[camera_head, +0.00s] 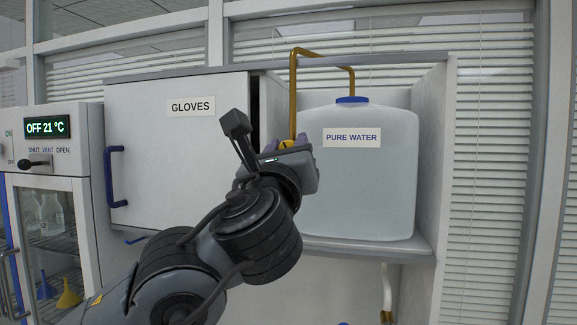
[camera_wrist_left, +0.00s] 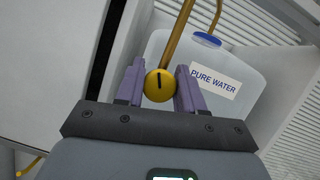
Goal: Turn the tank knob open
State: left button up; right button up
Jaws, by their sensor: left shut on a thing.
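The tank knob is a round yellow knob with a dark mark; in the left wrist view the knob (camera_wrist_left: 159,86) sits between the two purple fingers of my left gripper (camera_wrist_left: 160,73). The mark stands nearly upright there. In the head view the knob (camera_head: 287,144) is mostly hidden by my left gripper (camera_head: 284,145), which is shut on it. A brass pipe (camera_head: 293,95) rises from behind the knob and bends over to the blue cap of the water tank (camera_head: 365,175), labelled PURE WATER. My right gripper is not in view.
A white cabinet (camera_head: 160,150) labelled GLOVES, with a blue handle (camera_head: 113,177), stands left of the tank. The tank sits on a shelf (camera_head: 385,246) beside a white side panel (camera_head: 434,165). An oven (camera_head: 45,180) reading OFF 21 °C is at far left.

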pick_arm(q)
jog(key=shift+n, duration=0.3)
jog(key=o, duration=1)
jog(key=shift+c, duration=0.2)
